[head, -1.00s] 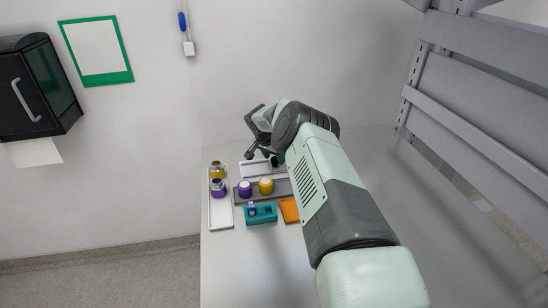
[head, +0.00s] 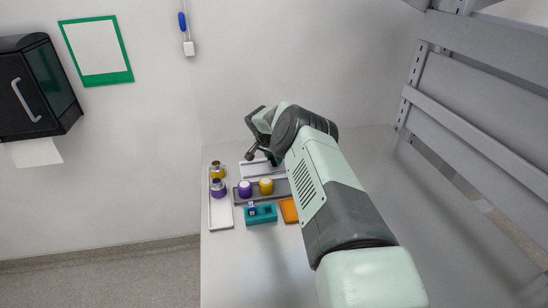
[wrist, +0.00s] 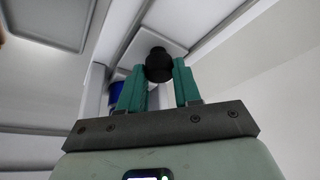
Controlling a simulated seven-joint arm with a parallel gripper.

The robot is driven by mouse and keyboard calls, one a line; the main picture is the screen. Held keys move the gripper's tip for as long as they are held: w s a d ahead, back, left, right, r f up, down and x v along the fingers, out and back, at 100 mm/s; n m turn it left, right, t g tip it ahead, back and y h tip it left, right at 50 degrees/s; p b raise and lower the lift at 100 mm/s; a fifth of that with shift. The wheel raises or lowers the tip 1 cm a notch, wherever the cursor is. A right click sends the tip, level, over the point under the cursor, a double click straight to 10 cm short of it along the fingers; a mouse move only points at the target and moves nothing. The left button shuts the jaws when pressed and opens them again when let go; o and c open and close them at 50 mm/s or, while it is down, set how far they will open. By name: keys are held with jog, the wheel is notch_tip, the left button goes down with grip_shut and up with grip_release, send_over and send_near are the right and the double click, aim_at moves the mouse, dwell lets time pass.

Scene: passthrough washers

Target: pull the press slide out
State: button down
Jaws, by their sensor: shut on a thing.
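In the wrist view, my gripper (wrist: 160,74) has its two teal fingers on either side of a round black knob (wrist: 158,61), shut on it. The knob appears to be the press slide's handle, and a light grey plate (wrist: 153,40) lies behind it. A blue part (wrist: 116,92) shows partly behind the left finger. In the head view, my gripper is at the far end of the arm, over the back of the bench, and my own wrist largely hides the knob and press.
On the bench are a white tray (head: 221,213) with purple and yellow jars, a grey tray (head: 270,197) with purple and yellow capped items, a teal block (head: 262,215) and an orange piece (head: 289,210). A pale tray (head: 256,170) lies behind. Grey shelving (head: 470,110) stands right.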

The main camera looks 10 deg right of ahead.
jog(key=a, duration=1.1)
jog(key=shift+a, duration=0.3)
jog(key=c, duration=0.9)
grip_release()
jog(key=shift+a, duration=0.1)
jog(key=shift+o, duration=0.6)
jog(key=v, duration=1)
jog(key=shift+r, duration=0.4)
jog(key=shift+s, duration=0.15)
